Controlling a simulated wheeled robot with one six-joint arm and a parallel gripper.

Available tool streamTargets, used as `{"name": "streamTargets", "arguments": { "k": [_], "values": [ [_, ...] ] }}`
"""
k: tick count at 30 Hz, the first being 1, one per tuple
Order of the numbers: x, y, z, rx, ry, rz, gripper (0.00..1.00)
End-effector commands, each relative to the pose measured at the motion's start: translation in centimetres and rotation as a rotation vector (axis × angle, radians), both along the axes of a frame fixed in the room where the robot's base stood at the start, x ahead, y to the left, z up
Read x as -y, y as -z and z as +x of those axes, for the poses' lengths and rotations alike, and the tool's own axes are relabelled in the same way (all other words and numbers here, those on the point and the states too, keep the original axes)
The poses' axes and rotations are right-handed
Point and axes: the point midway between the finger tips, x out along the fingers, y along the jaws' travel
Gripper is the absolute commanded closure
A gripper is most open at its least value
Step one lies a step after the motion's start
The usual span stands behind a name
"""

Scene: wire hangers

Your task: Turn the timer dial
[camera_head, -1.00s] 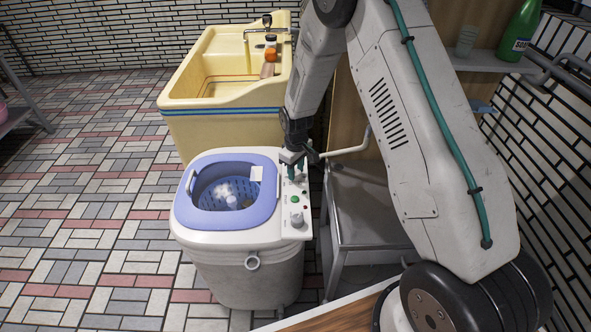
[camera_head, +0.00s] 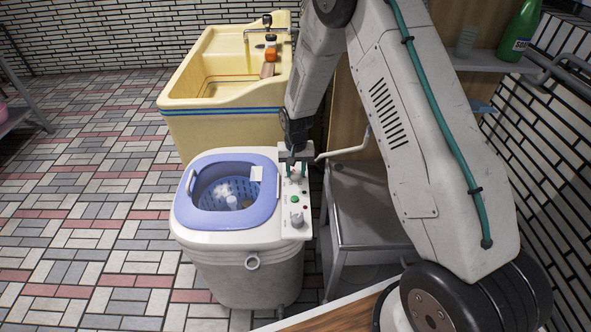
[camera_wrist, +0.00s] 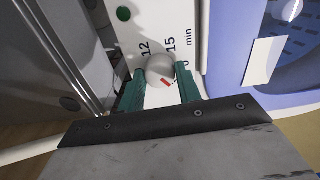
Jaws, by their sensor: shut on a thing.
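A small washing machine (camera_head: 250,275) with a blue-rimmed tub opening stands on the floor, with a white control panel along its right side. My gripper (camera_head: 296,172) is over the far part of that panel. In the wrist view my gripper (camera_wrist: 167,85) has its two green fingers on either side of a round grey timer dial (camera_wrist: 159,66), shut on it. The dial has a red mark, and the numbers 12, 15 and 0 and "min" are printed beside it. In the head view the fingers partly hide this dial.
A green button (camera_head: 295,199) and another grey knob (camera_head: 297,220) are nearer on the panel. A yellow sink (camera_head: 215,105) stands behind. A metal stand (camera_head: 365,215) is close on the right. Tiled floor is free on the left.

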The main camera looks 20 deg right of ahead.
Motion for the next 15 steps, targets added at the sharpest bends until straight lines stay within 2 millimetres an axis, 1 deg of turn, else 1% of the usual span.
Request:
{"name": "streamTargets", "arguments": {
  "k": [6,15],
  "values": [
    [0.0,-0.08,0.08,0.002,0.082,0.0,0.89],
    [-0.01,-0.08,0.09,0.002,0.116,0.0,0.89]
  ]
}}
